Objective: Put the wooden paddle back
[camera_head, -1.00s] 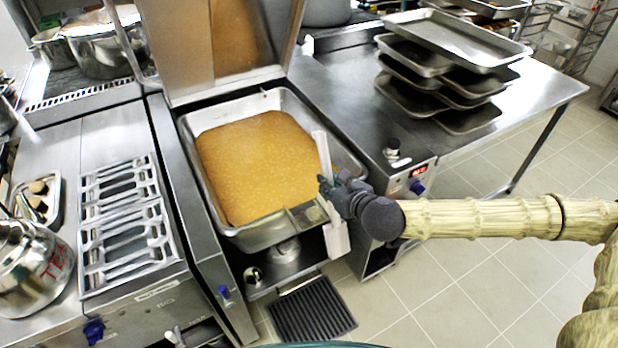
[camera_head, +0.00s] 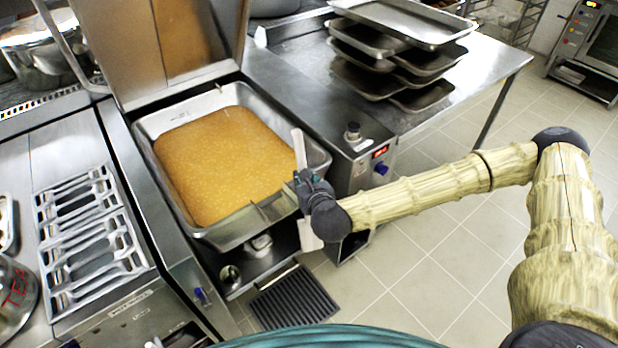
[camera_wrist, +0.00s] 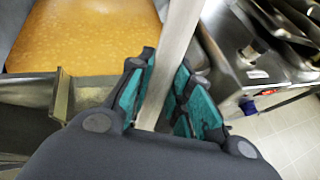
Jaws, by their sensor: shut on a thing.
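The wooden paddle (camera_head: 299,148) is a pale, flat stick in the head view, held near upright at the right front corner of the pan, with its wider end hanging below my gripper. My gripper (camera_head: 303,186) is shut around its shaft. In the wrist view the paddle (camera_wrist: 172,60) runs up between the teal finger pads of my gripper (camera_wrist: 165,100). The square steel pan (camera_head: 172,127) holds an orange-brown, bubbly food (camera_head: 225,160). The paddle is beside the pan's right front edge; I cannot tell whether it touches the rim.
The raised lid (camera_head: 135,60) stands behind the pan. A steel table (camera_head: 290,75) with stacked trays (camera_head: 400,55) is at the right. A dark floor grate (camera_head: 295,302) lies in front; open tiled floor is at right.

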